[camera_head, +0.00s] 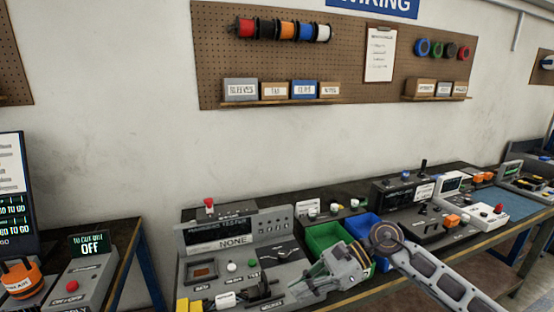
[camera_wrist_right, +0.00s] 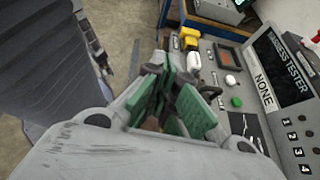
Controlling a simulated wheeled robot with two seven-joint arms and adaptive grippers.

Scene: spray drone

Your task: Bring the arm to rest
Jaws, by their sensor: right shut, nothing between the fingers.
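My right arm comes in from the right in the head view. Its gripper (camera_head: 305,284) is over the front right part of the harness tester (camera_head: 222,232), pointing left. The wrist view shows the same gripper (camera_wrist_right: 165,85) with its green-padded fingers shut and nothing held between them. The tester's panel (camera_wrist_right: 240,80) is to the right of the fingers there, and its display reads NONE. Whether the fingers touch the panel cannot be told. My left gripper is not in view.
A green bin (camera_head: 326,236) and a blue bin (camera_head: 362,226) stand behind the right gripper. More test boxes (camera_head: 402,190) line the bench to the right. A cut-out box (camera_head: 84,280) reading OFF is at the left. The pegboard (camera_head: 230,50) hangs on the back wall.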

